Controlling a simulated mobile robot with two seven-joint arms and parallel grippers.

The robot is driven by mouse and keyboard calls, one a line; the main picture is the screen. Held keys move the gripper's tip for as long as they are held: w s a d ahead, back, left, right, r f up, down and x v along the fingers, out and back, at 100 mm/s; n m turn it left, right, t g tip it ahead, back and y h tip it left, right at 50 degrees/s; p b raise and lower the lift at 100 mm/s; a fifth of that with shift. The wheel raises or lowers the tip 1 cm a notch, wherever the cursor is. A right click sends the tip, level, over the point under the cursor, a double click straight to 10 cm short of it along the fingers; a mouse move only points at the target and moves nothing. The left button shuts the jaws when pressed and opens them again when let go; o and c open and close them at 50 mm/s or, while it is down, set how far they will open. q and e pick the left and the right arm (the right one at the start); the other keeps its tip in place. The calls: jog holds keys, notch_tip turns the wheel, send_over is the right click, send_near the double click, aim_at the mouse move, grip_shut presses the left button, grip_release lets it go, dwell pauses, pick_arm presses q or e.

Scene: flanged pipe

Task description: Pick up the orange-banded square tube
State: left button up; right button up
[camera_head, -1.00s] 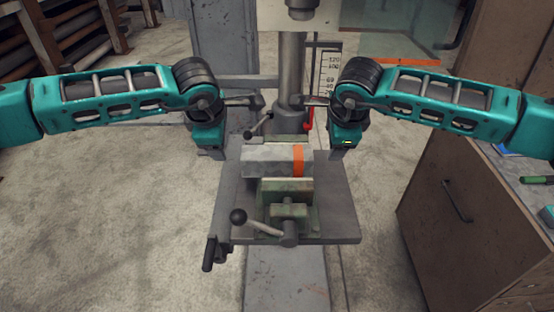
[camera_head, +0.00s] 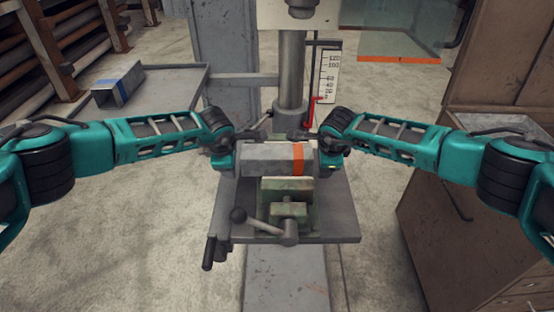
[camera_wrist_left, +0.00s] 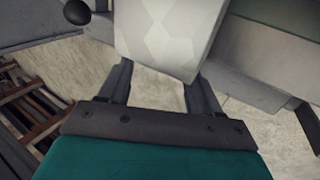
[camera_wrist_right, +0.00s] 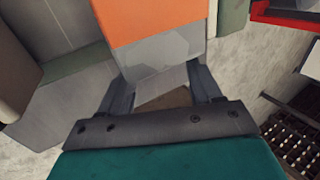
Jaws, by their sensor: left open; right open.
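The orange-banded square tube (camera_head: 265,158) is grey and lies crosswise in the green vise (camera_head: 287,188), its orange band (camera_head: 299,158) nearer the right end. My left gripper (camera_head: 234,163) is at the tube's left end; in the left wrist view its open fingers (camera_wrist_left: 157,85) stand either side of the tube's end (camera_wrist_left: 165,35). My right gripper (camera_head: 321,160) is at the right end; in the right wrist view its open fingers (camera_wrist_right: 160,85) stand either side of the tube near the orange band (camera_wrist_right: 150,18). Whether the fingers touch the tube is unclear.
The vise sits on a grey drill press table (camera_head: 338,215), with a handle and knob (camera_head: 238,215) in front and the press column (camera_head: 292,75) behind. A blue-banded square tube (camera_head: 118,88) lies on a side table at left. A brown cabinet (camera_head: 445,215) stands at right.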

pick_arm(q)
jog(key=shift+d, duration=0.75)
pick_arm(e)
jog(key=shift+a, duration=0.75)
